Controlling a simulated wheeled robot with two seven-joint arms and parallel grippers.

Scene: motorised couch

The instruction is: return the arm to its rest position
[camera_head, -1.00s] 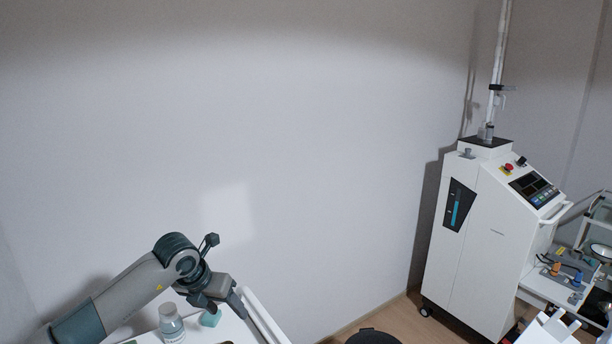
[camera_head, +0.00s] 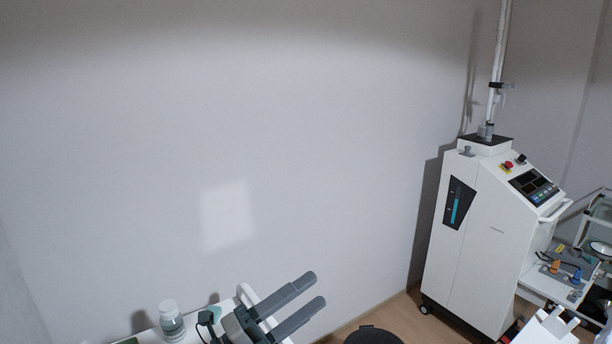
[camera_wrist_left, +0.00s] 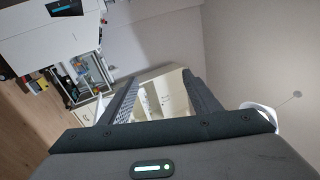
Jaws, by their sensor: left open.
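My left gripper (camera_head: 306,302) is at the bottom of the head view, just right of the white table top with the bottle. Its two grey fingers are parallel and apart, pointing up and to the right, with nothing between them. In the left wrist view the open fingers (camera_wrist_left: 160,90) frame a white shelved unit farther off, out of their grasp. Most of my left arm is below the head view's edge.
A white-capped bottle (camera_head: 171,322) stands on the white table, beside a teal object (camera_head: 215,312) partly behind my gripper. A tall white machine (camera_head: 490,240) stands at the right. A dark round object (camera_head: 373,336) is at the bottom centre. The wall is bare.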

